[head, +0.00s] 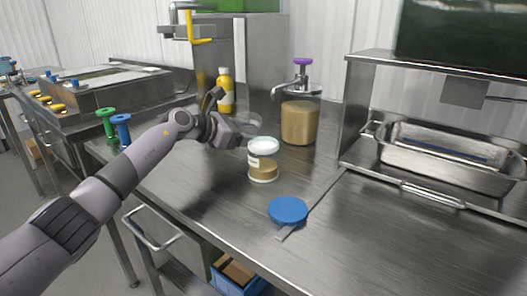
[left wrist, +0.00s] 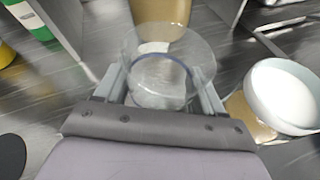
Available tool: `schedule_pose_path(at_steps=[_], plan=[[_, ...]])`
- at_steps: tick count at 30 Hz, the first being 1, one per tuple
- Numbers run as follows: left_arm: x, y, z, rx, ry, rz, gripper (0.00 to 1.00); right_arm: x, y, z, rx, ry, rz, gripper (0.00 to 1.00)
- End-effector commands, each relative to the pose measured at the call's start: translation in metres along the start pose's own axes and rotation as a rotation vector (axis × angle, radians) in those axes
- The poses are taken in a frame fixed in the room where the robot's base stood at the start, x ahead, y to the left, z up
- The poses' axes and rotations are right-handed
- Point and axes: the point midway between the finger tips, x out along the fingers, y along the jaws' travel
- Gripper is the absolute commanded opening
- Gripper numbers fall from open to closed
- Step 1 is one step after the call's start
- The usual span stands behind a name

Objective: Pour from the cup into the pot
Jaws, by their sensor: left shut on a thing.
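My left gripper (head: 226,132) is shut on a clear see-through cup (left wrist: 150,45), which sits between its fingers in the left wrist view (left wrist: 165,85). In the head view the cup is faint beside the gripper, above the steel table. I cannot tell what is in the cup. Just right of the gripper is a white round vessel (head: 263,146) with a white inside, at a brown-filled clear jar (head: 262,171). The vessel also shows at the right of the left wrist view (left wrist: 283,95). I cannot tell whether either is the pot. My right gripper is not in view.
A large brown-filled container (head: 299,122) with a purple-topped pump stands behind. A yellow bottle (head: 226,90) stands at the back. A blue disc (head: 288,210) lies near the front edge. A steel pan (head: 455,160) is at right.

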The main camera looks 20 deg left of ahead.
Motion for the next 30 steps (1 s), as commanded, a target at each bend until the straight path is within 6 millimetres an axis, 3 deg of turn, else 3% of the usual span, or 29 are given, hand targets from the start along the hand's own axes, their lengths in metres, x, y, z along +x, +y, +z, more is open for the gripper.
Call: schedule_pose_path(at_steps=[15, 30], plan=[[0.0066, 0.0094, -0.0117, -0.184, 0.026, -0.075, 0.35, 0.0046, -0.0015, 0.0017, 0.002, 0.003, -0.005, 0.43], [0.0069, 0.0101, -0.0123, -0.204, 0.029, -0.085, 0.35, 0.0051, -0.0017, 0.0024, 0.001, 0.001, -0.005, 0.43]])
